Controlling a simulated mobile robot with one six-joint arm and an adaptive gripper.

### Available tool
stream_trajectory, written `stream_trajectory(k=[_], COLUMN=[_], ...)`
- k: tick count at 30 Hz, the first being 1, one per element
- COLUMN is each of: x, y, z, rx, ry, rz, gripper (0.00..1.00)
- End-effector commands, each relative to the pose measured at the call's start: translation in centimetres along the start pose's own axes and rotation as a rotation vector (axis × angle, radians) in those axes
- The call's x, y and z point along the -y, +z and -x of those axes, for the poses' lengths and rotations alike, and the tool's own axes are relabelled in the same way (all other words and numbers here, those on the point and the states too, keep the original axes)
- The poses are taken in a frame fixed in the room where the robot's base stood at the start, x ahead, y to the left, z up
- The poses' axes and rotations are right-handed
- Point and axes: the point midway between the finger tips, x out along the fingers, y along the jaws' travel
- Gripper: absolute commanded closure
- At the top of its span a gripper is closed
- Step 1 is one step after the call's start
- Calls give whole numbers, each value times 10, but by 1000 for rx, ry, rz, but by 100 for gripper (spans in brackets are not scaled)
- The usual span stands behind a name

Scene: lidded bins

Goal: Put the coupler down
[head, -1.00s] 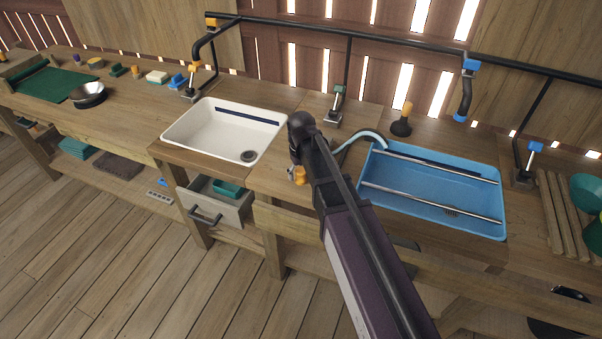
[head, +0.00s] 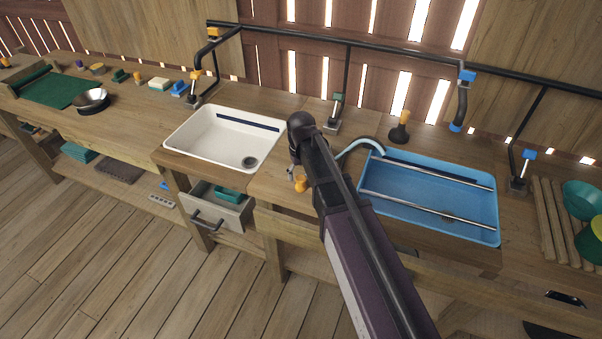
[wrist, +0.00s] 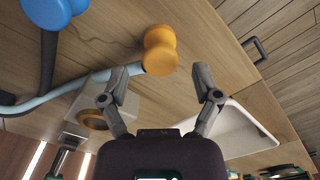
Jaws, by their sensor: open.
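The orange, spool-shaped coupler (head: 301,183) is on the wooden counter between the white sink and the blue basin. It shows large in the wrist view (wrist: 160,52), near the counter's edge. My gripper (wrist: 169,71) is open, with one finger on each side in the wrist view. The left fingertip looks close to the coupler; I cannot tell whether it touches. In the head view my gripper (head: 291,174) is just left of the coupler, partly hidden by my arm.
A pale blue hose (head: 357,146) curves over the counter beside the blue basin (head: 425,216). The white sink (head: 190,140) is to the left, above an open drawer (head: 226,212). A grey block with an orange ring (wrist: 118,97) is near my left finger.

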Motion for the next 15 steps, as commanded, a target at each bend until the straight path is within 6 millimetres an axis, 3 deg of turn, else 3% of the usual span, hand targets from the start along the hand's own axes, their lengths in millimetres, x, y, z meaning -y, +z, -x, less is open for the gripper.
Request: stream_trajectory(k=[15], x=[0], y=[0], z=[47], rx=[0], ry=[0], rz=[0], gripper=[19])
